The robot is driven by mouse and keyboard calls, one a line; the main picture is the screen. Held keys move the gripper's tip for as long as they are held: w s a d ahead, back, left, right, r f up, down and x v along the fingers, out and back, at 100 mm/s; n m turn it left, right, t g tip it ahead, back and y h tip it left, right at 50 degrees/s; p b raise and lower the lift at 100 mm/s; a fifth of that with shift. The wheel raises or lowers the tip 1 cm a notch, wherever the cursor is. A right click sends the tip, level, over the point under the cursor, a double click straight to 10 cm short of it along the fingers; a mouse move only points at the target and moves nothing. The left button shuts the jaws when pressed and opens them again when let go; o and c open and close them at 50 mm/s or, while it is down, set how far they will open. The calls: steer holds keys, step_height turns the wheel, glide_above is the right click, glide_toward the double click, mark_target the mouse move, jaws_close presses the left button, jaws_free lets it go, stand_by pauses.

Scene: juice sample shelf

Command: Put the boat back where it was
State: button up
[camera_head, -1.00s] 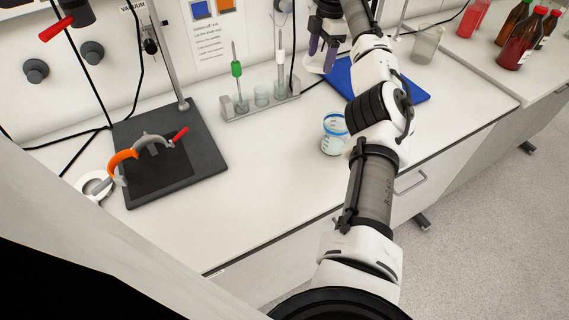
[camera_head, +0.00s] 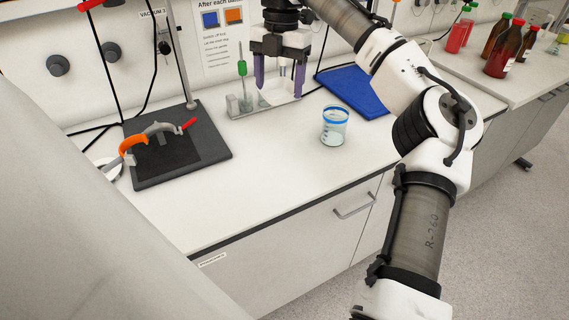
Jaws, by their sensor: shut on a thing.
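The boat (camera_head: 277,94) looks like a small white dish, held between the two purple fingers of my gripper (camera_head: 279,90). My gripper points down at the back of the bench and is shut on the boat. It is in front of, or over, the metal rack (camera_head: 238,111), and it hides much of that rack. I cannot tell whether the boat touches the rack or hangs above it. A blue mat (camera_head: 352,88) lies on the bench to the right of my gripper, partly behind my arm.
A jar with a blue rim (camera_head: 335,125) stands on the bench in front of the mat. A green-handled tool (camera_head: 242,69) stands upright in the rack. A stand with a dark base (camera_head: 205,150) and an orange-and-red clamp (camera_head: 126,145) is at left.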

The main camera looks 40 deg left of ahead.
step_height(320, 180, down, 19)
steer(key=shift+f+p, duration=0.1)
steer(key=shift+p, duration=0.5)
steer(key=o, duration=1)
steer(key=shift+c, duration=0.2)
